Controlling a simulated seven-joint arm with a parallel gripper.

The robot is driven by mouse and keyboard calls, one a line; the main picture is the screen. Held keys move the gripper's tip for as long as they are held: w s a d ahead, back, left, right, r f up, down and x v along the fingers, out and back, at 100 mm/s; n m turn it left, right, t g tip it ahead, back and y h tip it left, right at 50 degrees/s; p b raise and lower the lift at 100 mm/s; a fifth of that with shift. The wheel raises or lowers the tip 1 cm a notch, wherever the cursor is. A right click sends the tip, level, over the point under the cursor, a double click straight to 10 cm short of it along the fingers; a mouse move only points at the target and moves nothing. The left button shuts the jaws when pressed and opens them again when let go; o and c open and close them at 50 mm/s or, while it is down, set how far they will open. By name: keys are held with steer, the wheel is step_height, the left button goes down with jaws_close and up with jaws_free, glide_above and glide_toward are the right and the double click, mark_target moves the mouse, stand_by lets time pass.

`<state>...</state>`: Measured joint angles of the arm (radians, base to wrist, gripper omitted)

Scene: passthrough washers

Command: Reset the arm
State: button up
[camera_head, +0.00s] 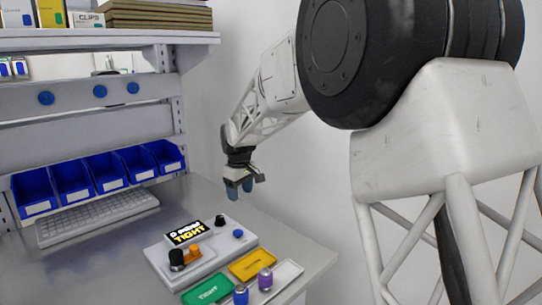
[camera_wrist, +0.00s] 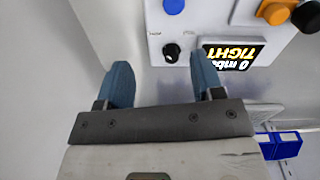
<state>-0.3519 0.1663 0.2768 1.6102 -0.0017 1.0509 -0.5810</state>
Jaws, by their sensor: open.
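My gripper (camera_head: 239,188) hangs from my arm above the right part of the workbench, behind and to the right of the device. In the wrist view, its two blue fingers (camera_wrist: 163,82) are wide apart with nothing between them. The white device (camera_head: 208,246) has a small display (camera_head: 187,232) with the word "TIGHT", dark and orange knobs on its front left, a black knob (camera_head: 220,221) and a blue button (camera_head: 238,233). The display also shows in the wrist view (camera_wrist: 230,54), beyond the fingertips, with the black knob (camera_wrist: 171,53). The gripper touches nothing that I can see.
In front of the device lie a green tray (camera_head: 208,290) and a yellow tray (camera_head: 252,264). A blue cylinder (camera_head: 241,294) and a purple one (camera_head: 265,279) stand at a pale tray (camera_head: 290,271). A keyboard (camera_head: 97,218) and several blue bins (camera_head: 73,183) are at the left.

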steer(key=s+d+r+m+t, duration=0.1)
steer(key=s+d+r+m, duration=0.25)
steer(key=s+d, duration=0.75)
steer(key=s+d+r+m, duration=0.2)
steer(key=s+d+r, duration=0.2)
steer(key=s+d, duration=0.6)
steer(key=s+d+f+m, duration=0.1)
steer(key=s+d, duration=0.1)
steer(key=s, duration=0.7)
steer(key=s+d+f+m, duration=0.2)
steer(key=s+d, duration=0.1)
steer(key=s, duration=0.6)
steer(key=s+d+f+m+t, duration=0.1)
steer(key=s+d+f+m, duration=0.1)
steer(key=s, duration=0.7)
steer(key=shift+d+f, duration=0.2)
steer(key=shift+d, duration=0.25)
